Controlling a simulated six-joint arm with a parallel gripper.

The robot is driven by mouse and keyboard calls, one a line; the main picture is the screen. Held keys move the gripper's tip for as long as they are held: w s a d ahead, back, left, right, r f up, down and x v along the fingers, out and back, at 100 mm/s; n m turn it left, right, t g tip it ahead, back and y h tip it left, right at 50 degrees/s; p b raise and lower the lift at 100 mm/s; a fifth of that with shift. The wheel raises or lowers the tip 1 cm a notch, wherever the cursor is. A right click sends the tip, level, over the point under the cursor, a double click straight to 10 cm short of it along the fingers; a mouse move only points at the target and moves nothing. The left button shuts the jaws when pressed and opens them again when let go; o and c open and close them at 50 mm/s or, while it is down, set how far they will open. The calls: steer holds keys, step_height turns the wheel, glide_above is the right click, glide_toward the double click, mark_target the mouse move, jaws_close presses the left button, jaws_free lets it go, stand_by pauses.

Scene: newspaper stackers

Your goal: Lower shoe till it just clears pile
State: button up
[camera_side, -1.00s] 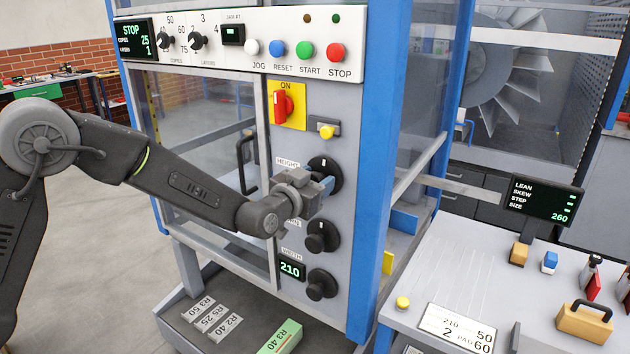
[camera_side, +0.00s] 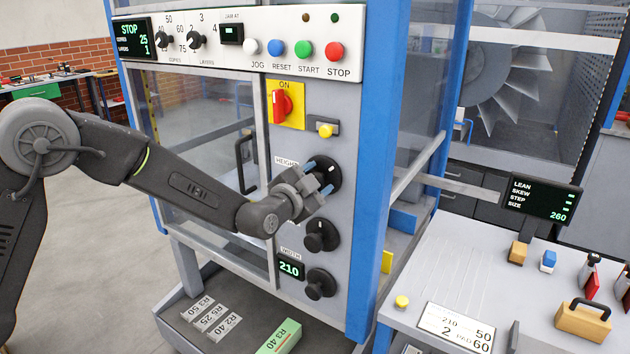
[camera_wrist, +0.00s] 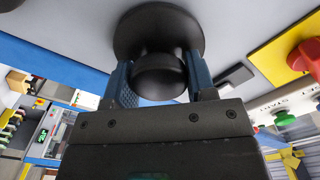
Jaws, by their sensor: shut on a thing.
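The black HEIGHT knob (camera_side: 333,172) is on the grey panel beside its HEIGHT label (camera_side: 287,161). My gripper (camera_side: 319,177) is at this knob with its blue fingers tilted. In the wrist view the fingers of my gripper (camera_wrist: 158,76) stand on both sides of the round black knob (camera_wrist: 160,78) and are shut on it. A small white mark shows on the knob's upper right. Any height readout is hidden behind my gripper. I cannot make out the shoe or the pile.
A middle knob (camera_side: 320,236) and a WIDTH knob (camera_side: 319,284) sit close below; the WIDTH readout (camera_side: 290,268) shows 210. A yellow button (camera_side: 326,130) and the red ON switch (camera_side: 282,103) are above. A black door handle (camera_side: 244,165) is to the left.

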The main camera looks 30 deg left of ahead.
stand_by(0.4)
steer(key=o, duration=0.9)
steer(key=shift+s, duration=0.15)
steer(key=s, duration=1.3)
steer(key=shift+s, duration=0.3)
